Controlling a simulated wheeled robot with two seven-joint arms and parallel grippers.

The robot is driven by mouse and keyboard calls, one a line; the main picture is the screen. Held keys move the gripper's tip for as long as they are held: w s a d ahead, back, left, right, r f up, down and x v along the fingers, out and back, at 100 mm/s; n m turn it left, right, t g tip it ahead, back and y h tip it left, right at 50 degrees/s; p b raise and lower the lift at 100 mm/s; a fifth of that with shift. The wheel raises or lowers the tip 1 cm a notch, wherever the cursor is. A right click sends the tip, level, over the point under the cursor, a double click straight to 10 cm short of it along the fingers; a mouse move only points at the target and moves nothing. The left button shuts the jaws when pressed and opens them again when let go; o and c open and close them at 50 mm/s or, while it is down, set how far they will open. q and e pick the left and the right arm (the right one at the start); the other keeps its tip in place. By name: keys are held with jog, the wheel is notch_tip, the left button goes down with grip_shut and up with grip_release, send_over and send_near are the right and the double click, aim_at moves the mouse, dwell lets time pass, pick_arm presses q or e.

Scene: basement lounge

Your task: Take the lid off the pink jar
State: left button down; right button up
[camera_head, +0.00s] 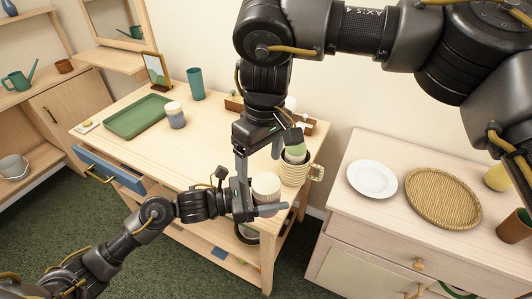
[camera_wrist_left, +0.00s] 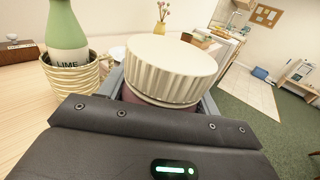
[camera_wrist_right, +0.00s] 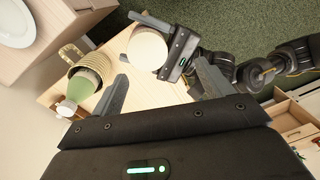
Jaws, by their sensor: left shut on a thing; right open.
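The jar (camera_head: 266,186) stands at the table's front right corner, with its wide cream ribbed lid (camera_wrist_left: 172,68) on top. Only a sliver of pinkish body (camera_wrist_left: 131,97) shows under the lid in the left wrist view. My left gripper (camera_head: 262,210) is shut on the jar's body, below the lid. In the right wrist view the round lid top (camera_wrist_right: 148,50) faces me, with the left gripper around the jar. My right gripper (camera_head: 260,158) is open and empty, pointing down just above and behind the jar. Its fingers (camera_wrist_right: 162,86) are apart from the lid.
A woven mug (camera_head: 294,172) holding a green LIME bottle (camera_wrist_left: 67,30) stands close behind the jar. A blue-grey jar (camera_head: 176,119), green tray (camera_head: 137,116) and teal cup (camera_head: 196,84) are farther left. A right cabinet bears a white plate (camera_head: 372,179) and woven tray (camera_head: 442,197). The table's middle is clear.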

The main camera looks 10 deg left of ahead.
aim_at(266, 183)
jog(key=shift+w+d+r+m+t+h, duration=0.2)
jog(key=shift+w+d+m+t+h, duration=0.15)
jog(key=shift+w+d+m, duration=0.2)
jog(key=shift+f, duration=4)
